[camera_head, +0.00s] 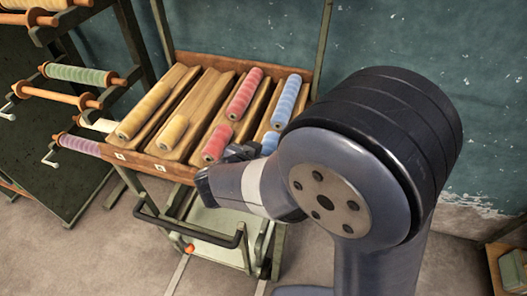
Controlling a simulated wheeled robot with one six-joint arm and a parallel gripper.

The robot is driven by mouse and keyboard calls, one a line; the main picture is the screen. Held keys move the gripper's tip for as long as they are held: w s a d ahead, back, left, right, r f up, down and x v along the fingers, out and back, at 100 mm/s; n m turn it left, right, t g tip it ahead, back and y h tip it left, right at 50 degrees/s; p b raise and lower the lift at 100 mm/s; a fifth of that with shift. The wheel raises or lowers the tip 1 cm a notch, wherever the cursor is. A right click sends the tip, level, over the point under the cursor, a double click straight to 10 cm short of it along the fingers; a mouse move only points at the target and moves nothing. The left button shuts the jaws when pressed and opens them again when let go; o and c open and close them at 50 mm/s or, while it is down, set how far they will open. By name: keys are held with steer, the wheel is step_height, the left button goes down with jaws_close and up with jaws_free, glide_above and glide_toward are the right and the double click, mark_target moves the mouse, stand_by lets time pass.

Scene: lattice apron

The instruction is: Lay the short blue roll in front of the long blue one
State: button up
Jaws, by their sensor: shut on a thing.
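The long blue roll (287,101) lies in the right-hand groove of the sloped wooden rack. The short blue roll (270,142) is just below its near end, in line with the same groove, and partly hidden by my arm. My gripper (243,152) is at the rack's front right and is shut on the short blue roll. My arm hides much of the fingers, so I cannot tell whether the roll touches the groove.
A long red roll (245,94) and a short red roll (217,142) lie in the groove to the left. The cart handle (190,237) juts out in front. A spool stand (80,75) stands left.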

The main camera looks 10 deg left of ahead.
steer(key=shift+f, duration=0.3)
steer(key=o, duration=1.1)
steer(key=shift+c, duration=0.2)
steer(key=shift+r, duration=0.25)
steer(key=v, duration=1.2)
steer(key=shift+p, duration=0.45)
